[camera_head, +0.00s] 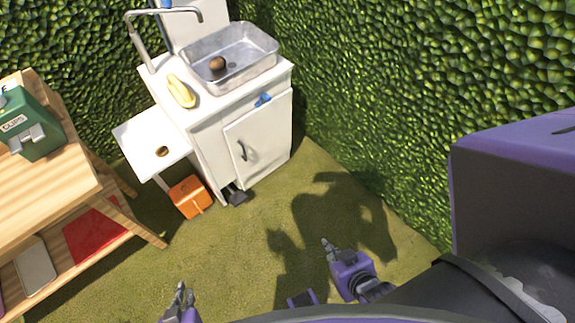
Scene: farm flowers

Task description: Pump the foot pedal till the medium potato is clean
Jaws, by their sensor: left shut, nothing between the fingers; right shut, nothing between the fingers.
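A brown potato (217,64) lies in the metal sink basin (256,75) on top of the white wash cabinet (262,133). A dark foot pedal (236,196) sits on the grass at the foot of the cabinet. A curved metal tap (165,12) rises at the back left. No water shows from it. My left gripper (180,291) is shut and empty at the bottom of the view, well short of the cabinet. My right gripper (327,243) is shut and empty over the grass, to the right of and nearer than the pedal.
A white side shelf (150,135) and an orange box (190,197) are beside the cabinet. A yellow item (181,90) lies by the basin. Hedges close the back and right. Open grass lies before the cabinet.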

